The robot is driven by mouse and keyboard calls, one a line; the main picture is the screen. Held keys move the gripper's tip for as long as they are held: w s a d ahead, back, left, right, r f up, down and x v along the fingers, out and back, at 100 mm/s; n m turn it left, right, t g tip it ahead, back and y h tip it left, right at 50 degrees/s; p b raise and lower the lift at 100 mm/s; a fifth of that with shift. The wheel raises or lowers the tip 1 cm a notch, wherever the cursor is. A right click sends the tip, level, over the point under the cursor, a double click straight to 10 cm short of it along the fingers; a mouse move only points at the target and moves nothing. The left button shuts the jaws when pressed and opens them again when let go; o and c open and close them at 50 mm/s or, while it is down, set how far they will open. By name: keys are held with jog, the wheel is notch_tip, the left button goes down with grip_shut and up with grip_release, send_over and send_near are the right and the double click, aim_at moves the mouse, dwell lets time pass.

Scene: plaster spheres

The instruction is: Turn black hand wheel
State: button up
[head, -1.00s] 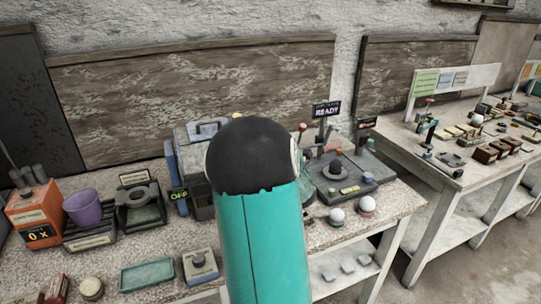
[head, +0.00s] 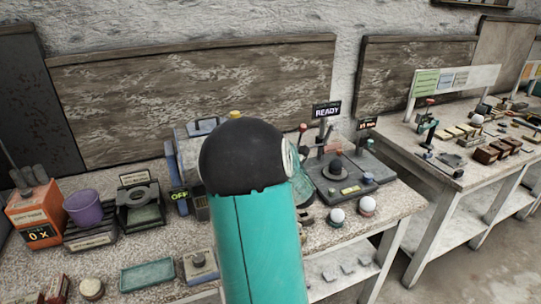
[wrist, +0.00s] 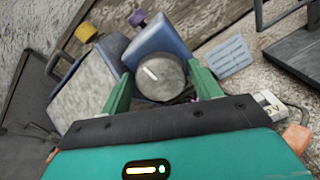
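A dark grey round wheel (wrist: 160,77) with a short white mark, seemingly the black hand wheel, sits on the front of a blue housing (wrist: 158,42) in the wrist view. My gripper (wrist: 160,72) is open, with one green finger left of the wheel and one right of it. Narrow gaps seem to show on both sides, but contact is hard to judge. In the head view my arm's black joint and teal link hide the wheel and my fingers.
A yellow knob (wrist: 86,31) and a purple knob (wrist: 138,18) stand behind the housing. A purple cup (head: 83,208), an orange box (head: 35,214) and a green tray (head: 147,275) are left on the bench.

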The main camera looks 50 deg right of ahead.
jog(key=v, duration=1.4)
dwell(0.4)
jog(key=w+a+r+m+g+y, duration=0.1)
jog(key=w+a+m+g+y, duration=0.1)
jog(key=w+a+m, duration=0.5)
jog(key=w+a+r+m+g+y, duration=0.2)
jog(key=w+a+m+g, duration=0.1)
jog(key=a+m, duration=0.75)
jog(key=s+a+m+g+y, duration=0.2)
jog(key=s+a, duration=0.3)
jog(key=a, duration=0.7)
jog(key=s+a+m+g+y, duration=0.2)
jog(key=s+a+m, duration=0.3)
jog(key=a, duration=0.7)
jog(key=shift+s+g+y, duration=0.4)
jog(key=shift+s+y, duration=0.2)
jog(key=shift+s, duration=0.15)
